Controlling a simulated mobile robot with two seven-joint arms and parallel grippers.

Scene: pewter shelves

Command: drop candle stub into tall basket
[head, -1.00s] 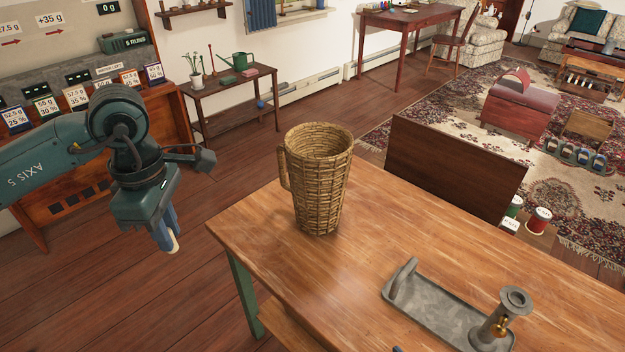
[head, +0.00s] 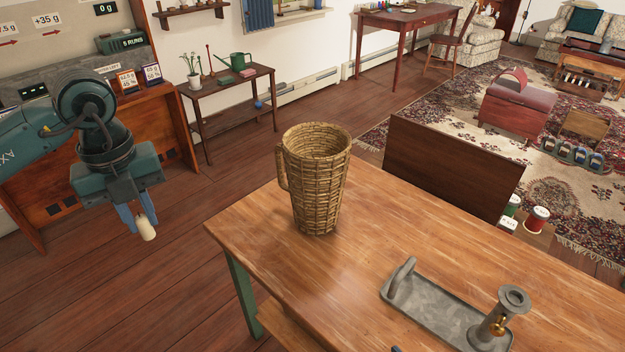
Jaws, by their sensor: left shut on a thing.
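The tall wicker basket (head: 316,185) stands upright on the wooden table (head: 250,235), near its far left corner. It has a side handle and an open top. My left gripper (head: 138,222) is left of the table, over the floor, well apart from the basket. Its blue fingers point down and are shut on a cream candle stub (head: 146,229), which shows below the fingertips. A tip of blue at the bottom edge of the view may belong to my right gripper, but too little shows to be sure.
A grey metal tray-like holder with a candlestick (head: 440,310) lies on the table's right side. A dark wooden panel (head: 450,170) stands behind the table's far edge. The tabletop between basket and holder is clear.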

